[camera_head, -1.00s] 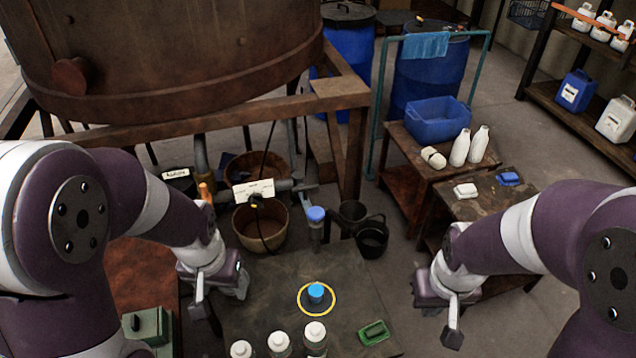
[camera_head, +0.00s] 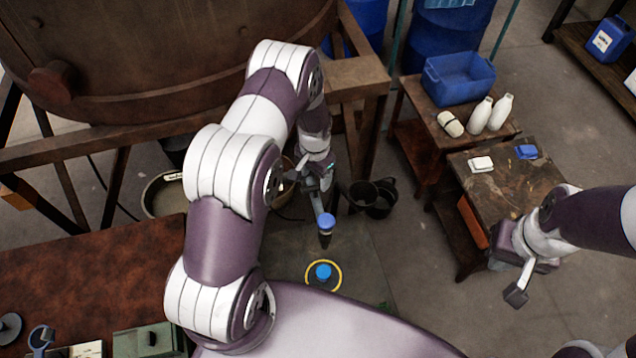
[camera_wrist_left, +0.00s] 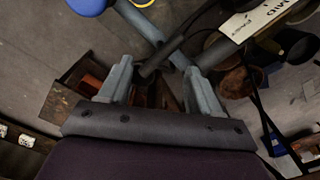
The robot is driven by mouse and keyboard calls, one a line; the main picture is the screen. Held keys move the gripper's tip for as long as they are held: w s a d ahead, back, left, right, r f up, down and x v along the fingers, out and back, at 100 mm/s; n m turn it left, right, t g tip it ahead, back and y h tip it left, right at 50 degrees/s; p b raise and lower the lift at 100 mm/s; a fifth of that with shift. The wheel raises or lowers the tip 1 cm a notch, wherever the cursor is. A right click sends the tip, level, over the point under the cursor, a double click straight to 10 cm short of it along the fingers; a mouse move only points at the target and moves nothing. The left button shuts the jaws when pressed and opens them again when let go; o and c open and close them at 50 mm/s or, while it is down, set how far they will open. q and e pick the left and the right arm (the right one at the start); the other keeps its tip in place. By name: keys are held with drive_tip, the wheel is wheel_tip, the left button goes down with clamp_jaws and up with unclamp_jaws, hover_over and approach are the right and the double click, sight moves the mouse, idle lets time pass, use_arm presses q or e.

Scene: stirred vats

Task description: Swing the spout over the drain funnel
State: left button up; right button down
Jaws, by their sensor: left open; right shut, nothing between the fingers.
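In the left wrist view the spout's pipe (camera_wrist_left: 138,22) runs from the blue end at the top left down toward the space between my fingers. My left gripper (camera_head: 318,181) is at the spout; it shows open in the wrist view (camera_wrist_left: 157,72), with a dark rod end (camera_wrist_left: 150,67) between the fingertips. I cannot tell whether they touch. My right gripper (camera_head: 516,289) is shut and empty at the right. I cannot identify the drain funnel with certainty.
Black buckets (camera_head: 380,203) stand on the floor right of the spout. A pale tub (camera_head: 160,198) is at the left. The wooden vat frame (camera_head: 350,80) rises behind my left arm.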

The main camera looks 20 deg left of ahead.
sight(315, 186)
use_arm(q)
wheel_tip(315, 186, down, 6)
drive_tip(key=shift+w+f+p, duration=0.1)
drive_tip(key=shift+p, duration=0.75)
drive_tip(key=shift+f, duration=0.7)
